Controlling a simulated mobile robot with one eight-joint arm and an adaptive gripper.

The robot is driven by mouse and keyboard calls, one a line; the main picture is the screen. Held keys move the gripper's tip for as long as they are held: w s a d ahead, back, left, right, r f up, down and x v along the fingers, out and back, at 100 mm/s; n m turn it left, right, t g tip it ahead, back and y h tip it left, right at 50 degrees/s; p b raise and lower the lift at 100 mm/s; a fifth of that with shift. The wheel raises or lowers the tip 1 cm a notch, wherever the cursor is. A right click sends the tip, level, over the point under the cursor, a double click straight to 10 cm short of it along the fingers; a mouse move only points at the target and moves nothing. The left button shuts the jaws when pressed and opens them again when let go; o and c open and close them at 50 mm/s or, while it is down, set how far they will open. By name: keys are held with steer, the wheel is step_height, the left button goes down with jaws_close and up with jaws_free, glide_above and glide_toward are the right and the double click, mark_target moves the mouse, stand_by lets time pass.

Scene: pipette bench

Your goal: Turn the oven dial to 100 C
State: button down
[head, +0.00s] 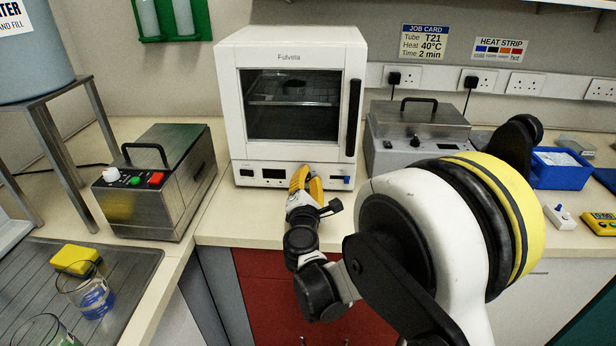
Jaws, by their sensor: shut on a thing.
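The white oven (300,50) stands on the bench against the back wall, with its dark glass door shut. Its lower front panel shows a small dark display (273,173) and a blue control (347,181) at the right. My gripper (306,178), with yellow sides, reaches up to the middle of this panel and is shut on the oven dial. The dial is hidden behind the fingers, so I cannot read its setting or the display.
A metal box with a red and a green button (155,183) stands left of the oven. Another metal box with a handle (417,133) stands close on its right. A blue tray (560,172) lies further right. Glass beakers (88,290) stand at the lower left.

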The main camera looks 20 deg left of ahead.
steer(key=m, duration=0.5)
steer(key=shift+d+f+m, duration=0.1)
steer(key=shift+f+m, duration=0.15)
steer(key=shift+m, duration=0.05)
steer(key=shift+f+m, duration=0.15)
steer(key=shift+m, duration=1)
steer(key=shift+f+m, duration=0.1)
steer(key=shift+m, duration=1.05)
steer(key=c, duration=1.2)
jaws_free()
steer(key=shift+o, duration=0.2)
steer(key=v, duration=1.2)
